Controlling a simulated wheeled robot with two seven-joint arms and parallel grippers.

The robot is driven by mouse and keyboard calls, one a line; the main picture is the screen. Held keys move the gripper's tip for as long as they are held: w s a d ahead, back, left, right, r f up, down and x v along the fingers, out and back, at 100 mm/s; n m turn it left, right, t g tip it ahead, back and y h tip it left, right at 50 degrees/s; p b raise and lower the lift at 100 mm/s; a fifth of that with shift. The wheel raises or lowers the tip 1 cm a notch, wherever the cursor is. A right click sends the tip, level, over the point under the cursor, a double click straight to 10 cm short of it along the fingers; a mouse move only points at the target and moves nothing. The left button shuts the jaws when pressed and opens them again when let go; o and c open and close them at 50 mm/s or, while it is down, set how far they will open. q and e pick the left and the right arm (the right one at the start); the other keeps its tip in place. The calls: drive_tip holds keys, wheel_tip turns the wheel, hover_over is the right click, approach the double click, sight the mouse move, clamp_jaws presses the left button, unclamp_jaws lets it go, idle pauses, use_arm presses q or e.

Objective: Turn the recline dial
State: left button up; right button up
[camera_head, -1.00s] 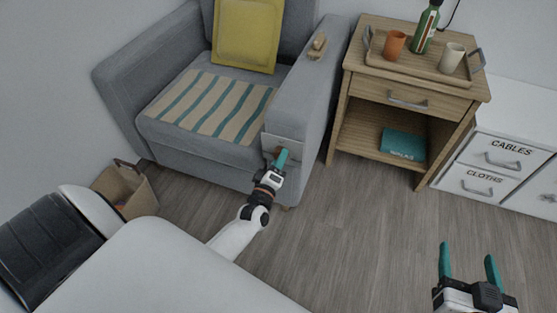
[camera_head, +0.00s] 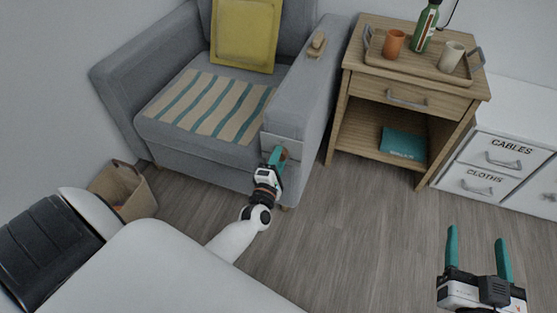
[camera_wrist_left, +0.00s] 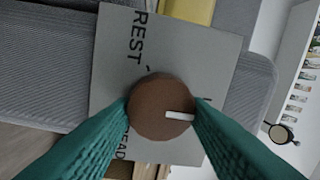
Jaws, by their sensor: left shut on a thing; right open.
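The recline dial (camera_wrist_left: 160,108) is a round brown knob with a white pointer mark, on a light grey plate (camera_wrist_left: 205,55) at the front of the armchair's arm. In the left wrist view the pointer lies to the right of the dial's centre. The plate carries the word "REST" and other lettering partly hidden by my fingers. My left gripper (camera_head: 275,157) is shut on the dial, one teal finger on each side. In the head view the gripper mostly covers the dial. My right gripper (camera_head: 478,252) is open and empty above the floor at the lower right.
The grey armchair (camera_head: 190,145) holds a striped mat (camera_head: 211,106) and a yellow cushion (camera_head: 245,35). A wooden side table (camera_head: 375,75) with a tray and cups stands right of it. Floor between is clear.

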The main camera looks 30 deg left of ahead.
idle(0.4)
use_arm(q)
drive_tip(key=o, duration=1)
use_arm(e)
drive_tip(key=shift+s+d+f, duration=0.1)
drive_tip(key=shift+f, duration=0.1)
use_arm(q)
drive_tip(key=shift+s, duration=0.1)
drive_tip(key=p+v, duration=0.2)
drive_tip(key=v, duration=1)
use_arm(e)
drive_tip(key=s+d+f+g+h, duration=0.1)
drive_tip(key=s+d+f+g, duration=0.1)
drive_tip(key=f+g, duration=0.3)
wheel_tip(320, 180, down, 2)
drive_tip(key=shift+s+f+g+h, duration=0.1)
drive_tip(key=shift+s+g+h, duration=0.3)
drive_tip(key=shift+s, duration=0.25)
